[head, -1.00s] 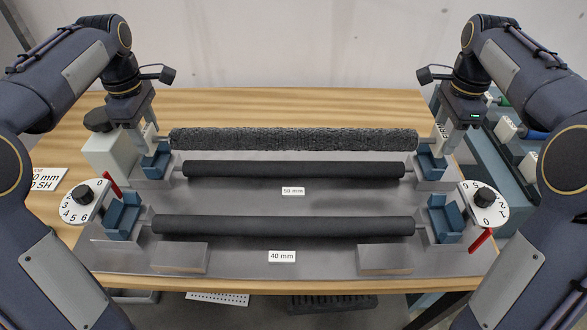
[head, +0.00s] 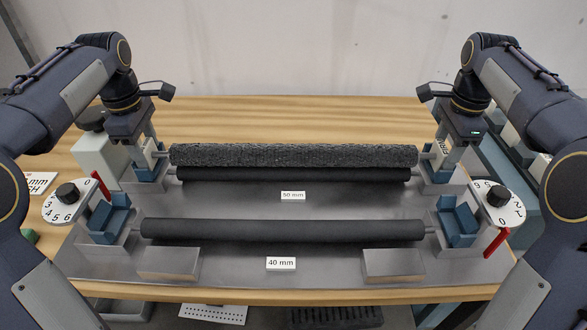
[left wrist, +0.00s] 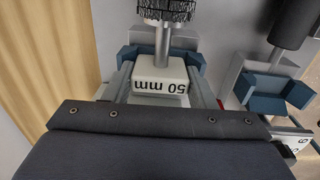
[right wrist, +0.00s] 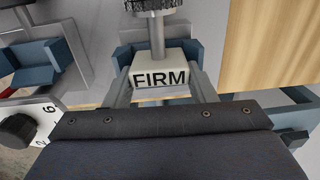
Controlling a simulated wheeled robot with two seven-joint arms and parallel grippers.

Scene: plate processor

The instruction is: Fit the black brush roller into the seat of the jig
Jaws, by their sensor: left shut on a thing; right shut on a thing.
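The black brush roller (head: 293,155), rough and textured, lies level across the back of the jig (head: 330,203). My left gripper (head: 157,158) is shut on its left end block, marked 50 mm (left wrist: 160,84). My right gripper (head: 441,158) is shut on its right end block, marked FIRM (right wrist: 160,78). Both ends are at the rear blue seats, which show in the left wrist view (left wrist: 128,58) and the right wrist view (right wrist: 125,57). Whether the roller touches the seats is unclear. The brush partly covers a smooth rear roller (head: 293,175) marked 50 mm.
A smooth front roller (head: 283,230) sits between front blue seats (head: 109,218) (head: 458,222), behind a 40 mm label (head: 281,263). Numbered dials with red levers (head: 67,202) (head: 499,203) flank the jig. Metal blocks (head: 168,263) (head: 394,266) stand at the front. The wooden table behind is clear.

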